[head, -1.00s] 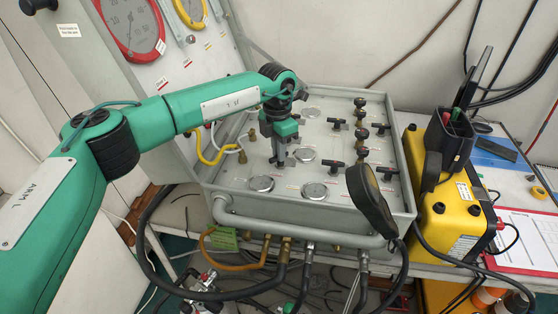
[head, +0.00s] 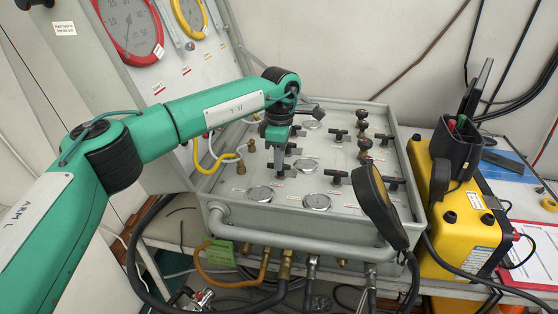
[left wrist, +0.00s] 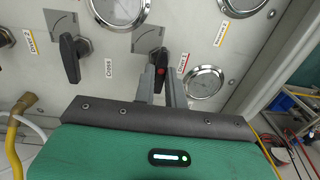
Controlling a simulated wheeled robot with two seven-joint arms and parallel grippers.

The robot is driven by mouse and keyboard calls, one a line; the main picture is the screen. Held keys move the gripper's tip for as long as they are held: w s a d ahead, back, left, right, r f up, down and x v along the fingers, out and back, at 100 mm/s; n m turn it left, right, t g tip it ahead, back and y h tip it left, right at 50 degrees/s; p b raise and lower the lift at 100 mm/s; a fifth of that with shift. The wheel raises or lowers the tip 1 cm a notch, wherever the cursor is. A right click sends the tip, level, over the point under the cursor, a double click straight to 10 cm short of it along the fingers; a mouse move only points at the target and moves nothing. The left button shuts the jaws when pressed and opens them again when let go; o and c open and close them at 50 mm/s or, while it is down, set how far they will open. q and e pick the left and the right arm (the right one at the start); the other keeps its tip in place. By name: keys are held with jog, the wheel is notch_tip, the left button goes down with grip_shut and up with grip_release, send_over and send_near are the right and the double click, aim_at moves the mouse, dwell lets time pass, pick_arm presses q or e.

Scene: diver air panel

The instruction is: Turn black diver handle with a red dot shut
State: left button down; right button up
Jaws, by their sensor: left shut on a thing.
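The black diver handle with a red dot (left wrist: 161,62) is on the grey panel in the left wrist view, between my two grey fingertips. My left gripper (left wrist: 161,82) is shut on it, with one finger on each side. In the head view my left gripper (head: 279,166) points down at the left part of the panel and hides most of that handle. Another black handle (left wrist: 70,58), with no red dot visible, stands to the left in the left wrist view. My right gripper is in neither view.
The panel box (head: 240,209) carries round gauges (head: 260,194) and several black T-handles (head: 338,135). Hoses hang below. A yellow case (head: 455,222) is to the right.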

pick_arm(q)
jog(key=shift+r+m, duration=0.1)
jog(key=shift+m, duration=0.2)
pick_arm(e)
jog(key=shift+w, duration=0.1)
pick_arm(q)
jog(key=c, duration=1.5)
grip_release()
jog(key=shift+o, duration=0.2)
jog(key=shift+w+r, duration=0.1)
jog(key=shift+r, duration=0.2)
notch_tip(320, 180, up, 13)
jog(key=b, duration=0.1)
jog(key=shift+w+d+b, duration=0.15)
jog(key=shift+w+b, duration=0.1)
jog(key=shift+b, duration=0.1)
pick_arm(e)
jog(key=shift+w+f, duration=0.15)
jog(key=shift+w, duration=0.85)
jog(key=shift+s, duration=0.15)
